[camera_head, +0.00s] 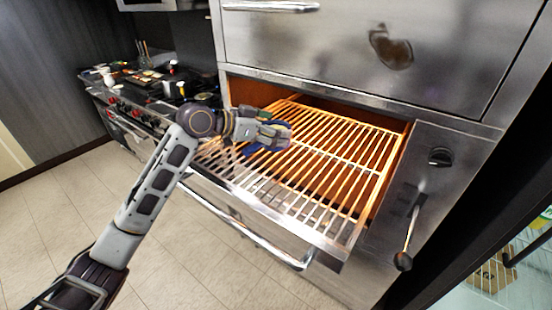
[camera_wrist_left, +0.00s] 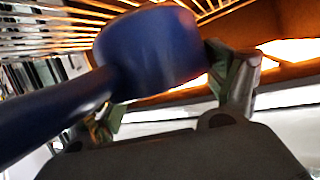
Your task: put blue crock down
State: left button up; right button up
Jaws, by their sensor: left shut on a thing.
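The blue crock (camera_wrist_left: 150,50) fills much of the left wrist view, with a round body and a thick handle reaching to the lower left. In the head view only a little of the crock (camera_head: 250,149) shows beside the gripper. My left gripper (camera_head: 282,133) is shut on the crock, at the left part of the oven rack. Its fingers (camera_wrist_left: 180,92) also show in the left wrist view, on either side of the crock. I cannot tell whether the crock touches the rack. My right gripper is not in view.
The wire rack (camera_head: 335,160) juts from the open, glowing steel oven (camera_head: 375,60); most of its bars are bare. A door handle bar (camera_head: 255,235) runs below it. A stove (camera_head: 140,90) with pots and small items stands at the back left. The tiled floor is clear.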

pick_arm(q)
notch_tip(320, 180, down, 4)
jog(key=shift+r, duration=0.1)
jog(key=shift+f, duration=0.75)
jog(key=shift+f+p, duration=0.35)
jog(key=shift+f, duration=1.45)
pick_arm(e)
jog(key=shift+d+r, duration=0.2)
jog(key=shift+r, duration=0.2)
pick_arm(q)
jog(key=shift+f, duration=0.1)
jog(key=o, duration=1.2)
jog(key=shift+f, duration=0.1)
jog(key=shift+c, duration=0.2)
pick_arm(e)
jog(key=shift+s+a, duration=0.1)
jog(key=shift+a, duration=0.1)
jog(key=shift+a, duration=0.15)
